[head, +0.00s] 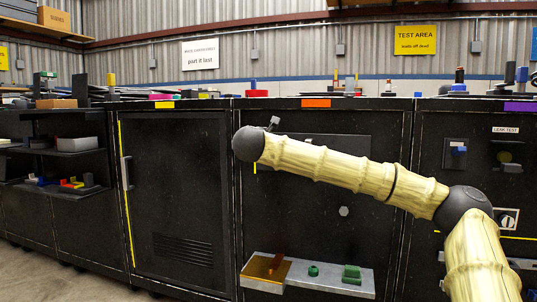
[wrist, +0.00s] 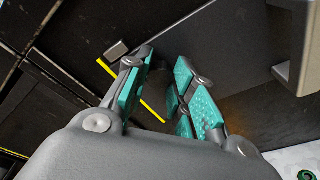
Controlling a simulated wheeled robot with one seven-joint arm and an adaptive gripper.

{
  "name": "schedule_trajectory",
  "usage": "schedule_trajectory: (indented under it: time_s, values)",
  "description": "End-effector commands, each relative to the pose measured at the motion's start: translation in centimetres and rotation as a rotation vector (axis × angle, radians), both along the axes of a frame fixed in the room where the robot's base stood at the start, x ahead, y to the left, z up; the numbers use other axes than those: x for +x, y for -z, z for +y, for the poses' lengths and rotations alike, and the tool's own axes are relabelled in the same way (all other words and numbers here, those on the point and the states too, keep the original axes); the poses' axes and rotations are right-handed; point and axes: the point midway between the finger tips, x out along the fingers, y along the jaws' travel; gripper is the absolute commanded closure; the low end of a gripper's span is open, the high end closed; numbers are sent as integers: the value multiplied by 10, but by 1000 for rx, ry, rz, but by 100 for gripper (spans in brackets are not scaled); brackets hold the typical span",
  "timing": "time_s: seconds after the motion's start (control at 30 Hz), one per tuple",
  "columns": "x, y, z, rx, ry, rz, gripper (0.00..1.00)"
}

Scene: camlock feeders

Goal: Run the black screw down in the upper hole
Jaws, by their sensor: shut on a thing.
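My gripper (wrist: 164,66), with teal pads, points at the dark cabinet front in the wrist view. Its fingers are shut on a small dark thing (wrist: 158,82) between the pads, which I take to be the black screw; its outline blends into the dark panel. A dark plate (head: 345,147) is fixed on the cabinet front behind my arm in the head view, and its grey surface also shows in the wrist view (wrist: 235,55). The upper hole cannot be made out. In the head view my wrist hides the fingers and the screw.
A metal shelf (head: 325,282) below holds an orange tray (head: 258,270), a red piece (head: 277,262), a green ring (head: 313,270) and a green block (head: 352,274). A light hexagonal piece (head: 343,211) sits on the cabinet front. A grey bracket (wrist: 298,50) stands at right in the wrist view.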

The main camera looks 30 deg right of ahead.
Motion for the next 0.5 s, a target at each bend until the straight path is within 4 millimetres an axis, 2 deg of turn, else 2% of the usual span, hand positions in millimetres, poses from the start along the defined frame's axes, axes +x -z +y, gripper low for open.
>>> schedule_trajectory:
  time_s: [0.2,0.5]
  values:
    - [-1,-1,-4,65,6,-84,100]
    - [-1,-4,-5,78,6,-99,100]
